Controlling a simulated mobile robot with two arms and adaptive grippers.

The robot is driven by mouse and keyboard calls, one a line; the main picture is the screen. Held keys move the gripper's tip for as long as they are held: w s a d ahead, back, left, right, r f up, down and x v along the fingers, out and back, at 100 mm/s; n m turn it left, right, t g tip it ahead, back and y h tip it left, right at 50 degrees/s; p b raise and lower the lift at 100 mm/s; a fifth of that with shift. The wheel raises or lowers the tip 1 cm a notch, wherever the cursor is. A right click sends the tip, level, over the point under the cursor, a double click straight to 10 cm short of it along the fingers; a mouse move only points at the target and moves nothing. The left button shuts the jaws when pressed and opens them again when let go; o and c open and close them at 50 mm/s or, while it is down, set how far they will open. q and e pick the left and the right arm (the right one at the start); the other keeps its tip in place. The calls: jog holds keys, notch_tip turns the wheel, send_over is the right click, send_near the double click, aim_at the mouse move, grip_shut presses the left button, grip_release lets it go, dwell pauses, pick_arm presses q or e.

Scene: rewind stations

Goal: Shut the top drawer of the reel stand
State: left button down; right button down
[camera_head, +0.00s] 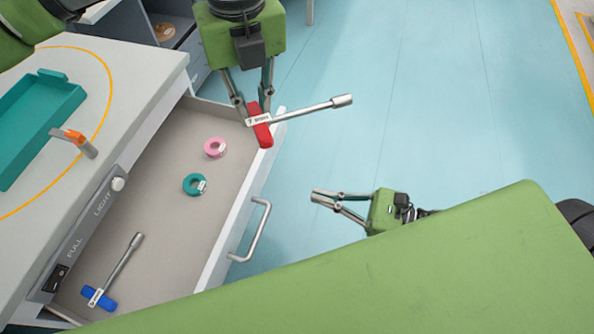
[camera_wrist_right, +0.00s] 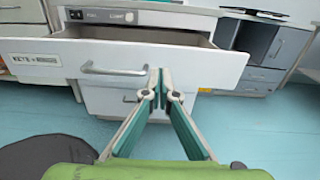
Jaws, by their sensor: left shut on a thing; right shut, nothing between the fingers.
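The top drawer (camera_head: 232,220) of the reel stand is pulled out. Its silver bar handle (camera_head: 259,232) is on the front face and also shows in the right wrist view (camera_wrist_right: 113,71). Inside lie a pink ring (camera_head: 215,147), a teal ring (camera_head: 194,185) and a blue-handled tool (camera_head: 100,297). My left gripper (camera_head: 258,112) is shut on a red-handled tool (camera_head: 262,130), held over the drawer's far front corner. My right gripper (camera_head: 318,197) is shut and empty, to the right of the handle and apart from it. In the right wrist view its fingertips (camera_wrist_right: 160,75) point toward the drawer front.
The stand's top (camera_head: 130,62) carries a teal tray (camera_head: 40,120) and an orange-and-grey item (camera_head: 78,142). A panel with a switch and knob (camera_head: 85,235) sits above the drawer. Grey cabinets (camera_wrist_right: 268,60) stand behind. The blue floor right of the drawer is clear.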

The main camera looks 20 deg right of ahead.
pick_arm(q)
jog(key=shift+r+p, duration=0.6)
jog(key=shift+r, duration=0.05)
pick_arm(e)
send_near(255, 178)
jog(key=x, duration=0.5)
jog(key=shift+w+a+r, duration=0.1)
jog(key=shift+a+r, duration=0.05)
jog(key=shift+r, duration=0.1)
jog(key=shift+x, duration=0.85)
jog(key=shift+a+f, duration=0.1)
